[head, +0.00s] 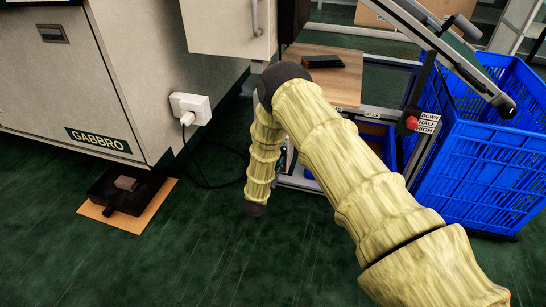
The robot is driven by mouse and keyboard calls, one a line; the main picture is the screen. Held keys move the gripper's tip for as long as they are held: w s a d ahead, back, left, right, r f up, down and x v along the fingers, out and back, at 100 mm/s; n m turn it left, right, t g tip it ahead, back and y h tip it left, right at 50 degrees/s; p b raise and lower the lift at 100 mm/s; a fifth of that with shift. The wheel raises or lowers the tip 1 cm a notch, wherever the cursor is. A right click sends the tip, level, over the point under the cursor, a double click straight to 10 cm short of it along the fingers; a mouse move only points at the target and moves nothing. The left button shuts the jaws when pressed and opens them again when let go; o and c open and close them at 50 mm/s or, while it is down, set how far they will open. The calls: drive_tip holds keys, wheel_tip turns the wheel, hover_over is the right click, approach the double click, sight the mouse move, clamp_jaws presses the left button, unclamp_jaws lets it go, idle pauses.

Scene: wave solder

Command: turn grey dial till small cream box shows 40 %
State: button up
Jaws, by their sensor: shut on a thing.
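I cannot make out a grey dial in the head view. A small pale box (190,107) is on the side of the large cream machine, with a white plug and dark cord at its front. I see no percentage reading on it, and cannot tell if it is the small cream box. My arm in its yellow ribbed sleeve rises from the lower right to a dark elbow, then hangs down to a dark end above the floor. My gripper's fingers cannot be made out, and what they hold is hidden.
The large cream machine (60,85) labelled GABBRO fills the left. A dark pedal-like object (105,190) lies on an orange-brown board (152,205). A red knob (411,122) is beside DOWN, HALF, HIGH labels. A blue crate (480,170) stands right. The green floor front left is clear.

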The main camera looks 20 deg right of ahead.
drive_tip(key=m+p, duration=0.5)
drive_tip(key=m, duration=0.4)
drive_tip(key=shift+m, duration=0.4)
idle(0.4)
drive_tip(key=o, duration=1)
drive_tip(key=shift+o, duration=0.2)
drive_tip(key=shift+s, duration=0.1)
drive_tip(key=v, duration=1.2)
drive_tip(key=shift+f, duration=0.1)
